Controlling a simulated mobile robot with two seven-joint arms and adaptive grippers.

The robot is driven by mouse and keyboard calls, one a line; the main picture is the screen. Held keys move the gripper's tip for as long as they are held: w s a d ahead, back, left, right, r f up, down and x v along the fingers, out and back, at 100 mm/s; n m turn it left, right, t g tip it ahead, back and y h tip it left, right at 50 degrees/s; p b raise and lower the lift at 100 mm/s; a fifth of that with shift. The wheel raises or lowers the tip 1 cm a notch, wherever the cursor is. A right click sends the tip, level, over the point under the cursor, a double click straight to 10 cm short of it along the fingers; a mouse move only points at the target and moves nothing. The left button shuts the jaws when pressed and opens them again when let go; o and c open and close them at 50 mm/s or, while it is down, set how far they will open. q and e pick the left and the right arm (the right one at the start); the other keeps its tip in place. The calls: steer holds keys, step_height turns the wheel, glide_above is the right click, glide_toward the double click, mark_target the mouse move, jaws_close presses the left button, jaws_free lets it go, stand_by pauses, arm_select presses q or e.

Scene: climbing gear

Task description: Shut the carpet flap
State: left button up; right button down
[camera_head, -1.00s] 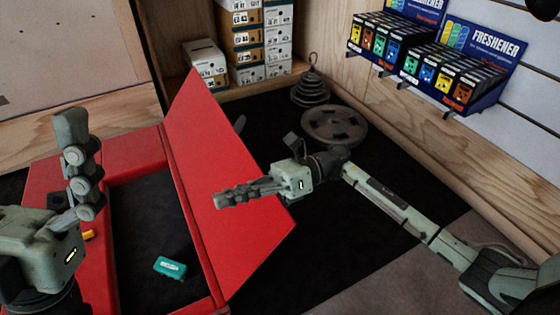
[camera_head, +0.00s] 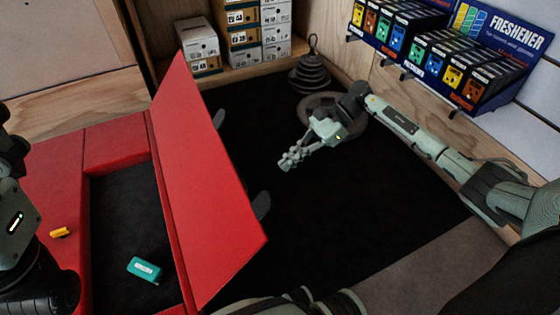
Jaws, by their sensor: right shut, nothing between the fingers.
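The red flap (camera_head: 200,180) stands raised and tilted along the right side of the red-framed opening. Its hinge edge runs beside the dark recess (camera_head: 115,220). My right gripper (camera_head: 284,165) is shut and empty. It is to the right of the flap, over the black carpet, apart from the flap. My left gripper (camera_head: 12,165) is cut off at the left edge, near the red frame (camera_head: 70,185); its fingers do not show clearly.
A teal box (camera_head: 145,269) lies in the recess, and a small yellow item (camera_head: 60,232) lies on the red frame. Weight plates (camera_head: 310,72), shoe boxes (camera_head: 243,30) and a freshener rack (camera_head: 430,50) stand at the back. Black carpet (camera_head: 340,230) is clear right of the flap.

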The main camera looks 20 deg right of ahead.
steer(key=a+f, duration=0.2)
steer(key=a, duration=0.7)
steer(key=shift+a, duration=0.3)
steer(key=shift+r, duration=0.1)
